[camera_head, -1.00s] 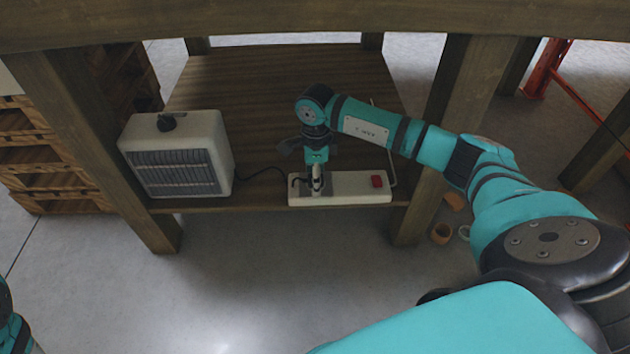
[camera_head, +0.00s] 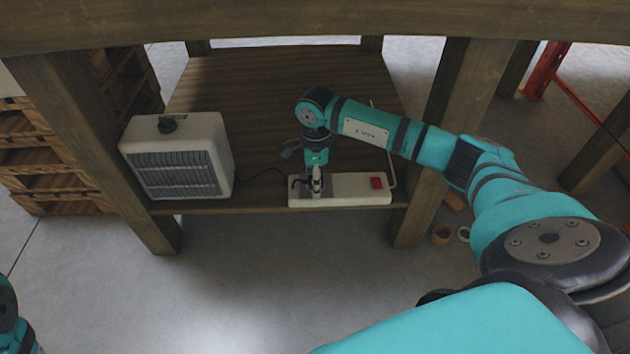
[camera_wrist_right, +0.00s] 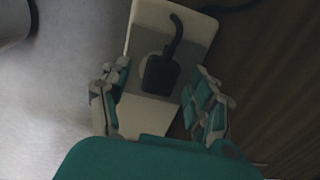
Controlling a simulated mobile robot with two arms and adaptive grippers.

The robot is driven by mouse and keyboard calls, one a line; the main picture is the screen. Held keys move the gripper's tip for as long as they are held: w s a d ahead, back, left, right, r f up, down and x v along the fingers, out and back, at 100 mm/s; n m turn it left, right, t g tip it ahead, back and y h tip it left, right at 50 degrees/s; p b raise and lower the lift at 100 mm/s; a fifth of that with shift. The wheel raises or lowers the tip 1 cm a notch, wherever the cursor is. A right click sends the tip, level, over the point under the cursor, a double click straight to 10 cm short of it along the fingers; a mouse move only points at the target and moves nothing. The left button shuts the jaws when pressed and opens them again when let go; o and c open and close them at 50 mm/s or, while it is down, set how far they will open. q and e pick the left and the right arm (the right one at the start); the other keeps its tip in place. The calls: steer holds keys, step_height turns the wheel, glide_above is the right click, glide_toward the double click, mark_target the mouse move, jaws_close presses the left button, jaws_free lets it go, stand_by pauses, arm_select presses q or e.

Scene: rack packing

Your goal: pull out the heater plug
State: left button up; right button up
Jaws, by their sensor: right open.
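The heater (camera_head: 178,155) is a cream box with a dark grille at the left of the lower shelf. Its black cord runs right to a white power strip (camera_head: 347,188) with a red switch, at the shelf's front edge. In the right wrist view, the black plug (camera_wrist_right: 160,76) sits in the strip (camera_wrist_right: 148,22), its cord leading up. My right gripper (camera_wrist_right: 158,102) is open, one finger on each side of the plug, apart from it. In the head view my right gripper (camera_head: 315,182) points down over the strip's left end and mostly hides the plug. My left gripper is out of frame.
The wooden shelf (camera_head: 270,90) lies under a table beam (camera_head: 300,22) and between table legs. Wooden crates (camera_head: 45,150) stand at the left. The shelf behind the strip is clear.

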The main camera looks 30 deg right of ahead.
stand_by(0.3)
steer(key=shift+c, duration=0.6)
jaws_close()
